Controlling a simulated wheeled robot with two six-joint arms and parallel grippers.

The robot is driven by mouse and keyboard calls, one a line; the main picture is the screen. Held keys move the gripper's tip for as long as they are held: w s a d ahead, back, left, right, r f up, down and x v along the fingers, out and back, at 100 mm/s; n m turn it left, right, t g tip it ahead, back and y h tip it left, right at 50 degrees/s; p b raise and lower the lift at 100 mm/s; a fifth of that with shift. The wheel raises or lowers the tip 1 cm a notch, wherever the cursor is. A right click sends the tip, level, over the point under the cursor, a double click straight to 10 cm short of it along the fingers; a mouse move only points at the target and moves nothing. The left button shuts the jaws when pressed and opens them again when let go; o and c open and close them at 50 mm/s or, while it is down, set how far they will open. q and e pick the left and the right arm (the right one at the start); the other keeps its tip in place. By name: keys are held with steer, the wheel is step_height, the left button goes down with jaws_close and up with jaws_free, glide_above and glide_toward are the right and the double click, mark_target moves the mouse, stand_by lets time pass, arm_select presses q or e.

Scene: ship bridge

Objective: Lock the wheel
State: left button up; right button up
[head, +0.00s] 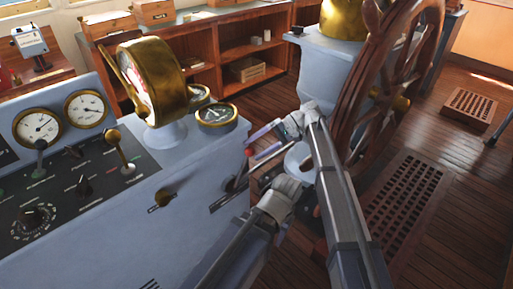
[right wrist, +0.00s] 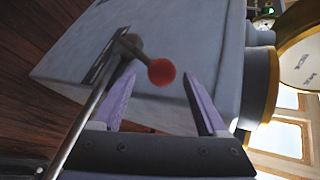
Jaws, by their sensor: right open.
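The wooden ship's wheel (head: 348,110) stands upright at the upper right on a pale pedestal with a brass top (head: 342,18). A lever with a red knob (head: 248,152) sticks out from the side of the grey console (head: 200,165). My right gripper (head: 258,143) is beside this knob, its purple fingers apart. In the right wrist view, the red knob (right wrist: 161,72) shows between and beyond the tips of the open right gripper (right wrist: 160,85); no grip on it shows. A long metal rod runs up from the lower left there. My left gripper cannot be made out.
The console carries gauges, a brass-cased dial (head: 152,80) and a small lever (head: 118,150). Wooden shelves (head: 235,60) stand at the back. A wooden floor grating (head: 408,200) lies right of my arm, with open floor around it.

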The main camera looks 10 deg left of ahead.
steer(key=p+v, duration=0.3)
steer(key=v, duration=0.4)
steer(key=shift+d, duration=0.35)
steer(key=shift+w+r, duration=0.15)
